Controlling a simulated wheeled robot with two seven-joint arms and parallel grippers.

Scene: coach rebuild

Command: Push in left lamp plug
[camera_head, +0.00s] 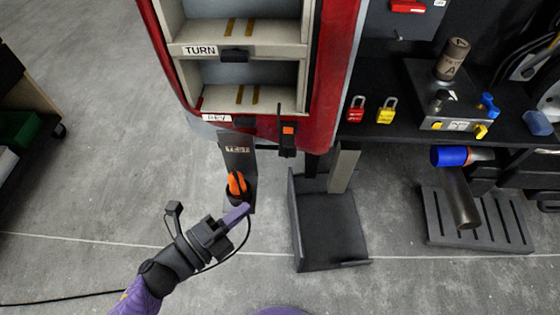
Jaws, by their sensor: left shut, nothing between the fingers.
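An orange plug-like piece (237,184), which I take for the left lamp plug, sits in a dark round holder on a dark upright plate (238,160) marked TEST. The plate hangs below the red coach body (338,70). How deep the piece sits cannot be told. My left gripper (243,210) is shut and empty, with its purple fingertips just below and right of the orange piece. Whether they touch the holder cannot be told. My right gripper is not in view.
A black part with an orange face (288,131) hangs at the coach's lower edge.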

